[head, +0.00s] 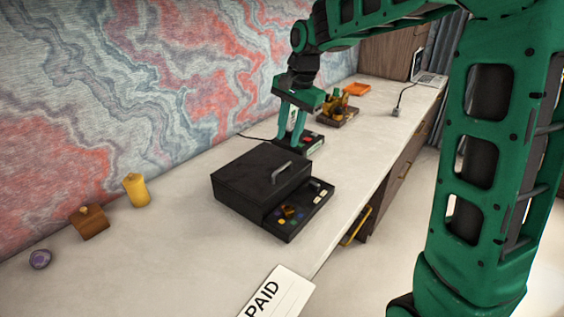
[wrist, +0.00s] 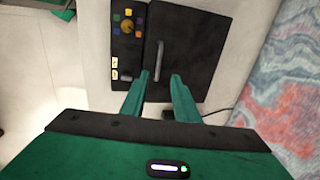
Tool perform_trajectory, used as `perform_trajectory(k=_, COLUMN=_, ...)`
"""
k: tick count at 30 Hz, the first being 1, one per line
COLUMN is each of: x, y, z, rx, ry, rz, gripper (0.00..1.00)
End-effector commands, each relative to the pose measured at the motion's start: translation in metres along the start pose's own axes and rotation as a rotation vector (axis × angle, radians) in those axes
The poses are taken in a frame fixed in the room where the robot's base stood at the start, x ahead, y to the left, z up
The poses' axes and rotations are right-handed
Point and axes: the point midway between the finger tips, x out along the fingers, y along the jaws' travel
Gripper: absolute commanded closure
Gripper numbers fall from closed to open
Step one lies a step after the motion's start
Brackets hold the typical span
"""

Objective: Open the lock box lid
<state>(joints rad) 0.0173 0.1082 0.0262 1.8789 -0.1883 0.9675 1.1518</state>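The black lock box (head: 245,177) stands on the desk with its lid shut. A grey bar handle (head: 281,172) rises from the lid; it also shows in the wrist view (wrist: 160,62). A panel with coloured buttons and a yellowish knob (head: 288,211) runs along the box's near right side. My gripper (head: 288,141) points down beyond the far end of the box in the head view. I see no contact with the handle.
A dark device (head: 312,143) with a red display sits behind the box, close to my gripper.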

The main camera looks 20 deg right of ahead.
Motion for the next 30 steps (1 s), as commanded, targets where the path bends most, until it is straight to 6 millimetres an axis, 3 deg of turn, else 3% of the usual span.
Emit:
perform_trajectory(k=18, x=0.092, y=0.003, z=-0.002, rx=0.003, ry=0.000, rz=0.005, gripper=0.72)
perform_trajectory(k=30, x=0.103, y=0.003, z=-0.002, rx=0.003, ry=0.001, rz=0.002, gripper=0.72)
